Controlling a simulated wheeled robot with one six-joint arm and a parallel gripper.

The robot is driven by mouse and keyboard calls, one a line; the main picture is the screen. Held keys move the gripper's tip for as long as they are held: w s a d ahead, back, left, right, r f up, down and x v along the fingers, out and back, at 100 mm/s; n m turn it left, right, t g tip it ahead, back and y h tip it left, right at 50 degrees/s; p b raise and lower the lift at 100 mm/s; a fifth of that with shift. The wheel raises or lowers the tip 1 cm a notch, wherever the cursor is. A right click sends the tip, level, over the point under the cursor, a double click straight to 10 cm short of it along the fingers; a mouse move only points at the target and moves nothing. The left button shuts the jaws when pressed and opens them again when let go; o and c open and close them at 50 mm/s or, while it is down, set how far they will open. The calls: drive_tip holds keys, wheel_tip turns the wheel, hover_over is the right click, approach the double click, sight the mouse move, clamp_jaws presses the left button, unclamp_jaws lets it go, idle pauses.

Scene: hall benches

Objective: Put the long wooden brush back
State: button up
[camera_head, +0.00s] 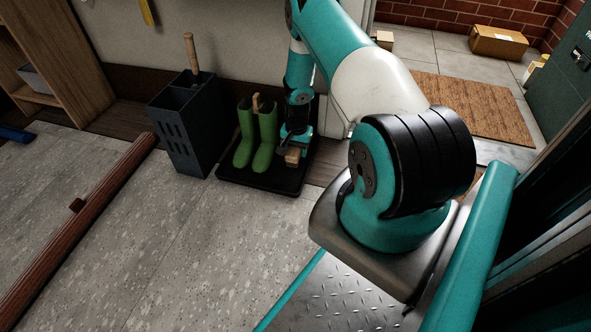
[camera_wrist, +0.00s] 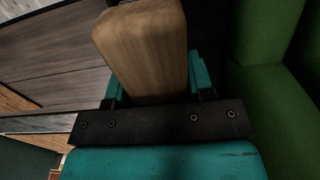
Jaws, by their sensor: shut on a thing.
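My gripper (camera_head: 294,147) is low over the black boot tray (camera_head: 262,184), just right of the green boots (camera_head: 265,138). It is shut on a pale wooden piece (camera_head: 292,157), which I take to be the long wooden brush. In the wrist view the blunt wooden end of the brush (camera_wrist: 145,50) sticks out between the jaws. Its bristles do not show, and most of its length is hidden. A wooden tip (camera_head: 256,103) shows between the boots; I cannot tell whether it belongs to the same brush.
A dark slotted bin (camera_head: 187,130) with a wooden handle (camera_head: 190,52) in it stands left of the boots. A long brown beam (camera_head: 75,228) lies on the left floor. A doormat (camera_head: 470,108) and a cardboard box (camera_head: 498,43) are beyond my arm. The front floor is clear.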

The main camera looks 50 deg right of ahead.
drive_tip(key=shift+f+b, duration=1.6)
drive_tip(key=shift+f, duration=1.6)
drive_tip(key=shift+f, duration=0.1)
drive_tip(key=shift+f, duration=0.15)
drive_tip(key=o, duration=0.5)
drive_tip(key=shift+o, duration=0.2)
